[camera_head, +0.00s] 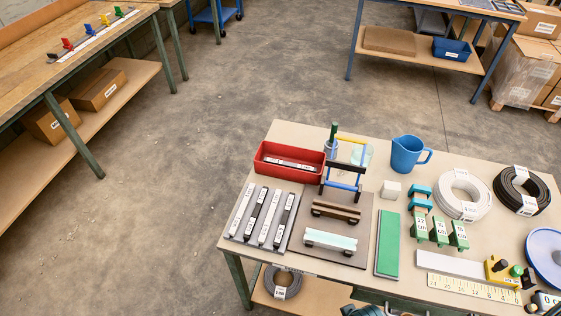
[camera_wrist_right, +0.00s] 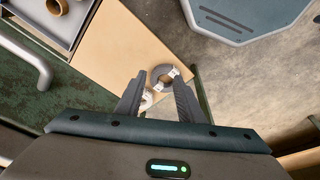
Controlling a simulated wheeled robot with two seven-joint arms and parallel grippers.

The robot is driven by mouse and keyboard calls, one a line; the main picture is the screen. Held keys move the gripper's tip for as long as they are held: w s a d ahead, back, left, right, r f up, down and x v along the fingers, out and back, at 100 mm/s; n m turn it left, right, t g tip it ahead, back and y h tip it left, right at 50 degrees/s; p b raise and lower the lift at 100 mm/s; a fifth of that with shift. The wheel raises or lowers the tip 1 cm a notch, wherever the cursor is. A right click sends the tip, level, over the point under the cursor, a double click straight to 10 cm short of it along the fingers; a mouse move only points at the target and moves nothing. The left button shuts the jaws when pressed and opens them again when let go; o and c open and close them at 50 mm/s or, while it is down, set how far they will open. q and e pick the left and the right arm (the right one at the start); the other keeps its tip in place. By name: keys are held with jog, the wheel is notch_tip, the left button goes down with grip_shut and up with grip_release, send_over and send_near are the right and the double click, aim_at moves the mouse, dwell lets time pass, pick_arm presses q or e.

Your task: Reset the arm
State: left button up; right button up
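I cannot make out a fly press or its arm in either view. My right gripper (camera_wrist_right: 157,85) shows in the right wrist view with its two dark fingers apart and nothing gripped. Beyond the fingertips, a grey coil (camera_wrist_right: 163,76) with white labels lies on a tan board, apart from the fingers as far as I can tell. A grey coil also shows on the lower shelf in the head view (camera_head: 283,282). A small teal and dark part shows at the bottom edge of the head view; I cannot tell which part of me it is. My left gripper is not in view.
The workbench (camera_head: 240,232) holds a red bin (camera_head: 262,168), a blue jug (camera_head: 407,154), a green-topped block (camera_head: 388,243), several labelled bars, green blocks and cable coils (camera_head: 463,194). Another bench (camera_head: 30,75) stands left. The concrete floor between is clear.

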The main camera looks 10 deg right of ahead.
jog(key=s+f+b, duration=0.2)
jog(key=s+f, duration=0.1)
jog(key=f, duration=1)
jog(key=s+d+f+g+b, duration=0.1)
jog(key=s+f+b, duration=0.1)
jog(key=s+f, duration=0.7)
jog(key=s+d+f+b, duration=0.2)
jog(key=s+f, duration=0.7)
jog(key=f, duration=0.4)
jog(key=shift+d+f+g, duration=0.2)
jog(key=shift+d+g, duration=0.1)
jog(key=shift+g, duration=0.1)
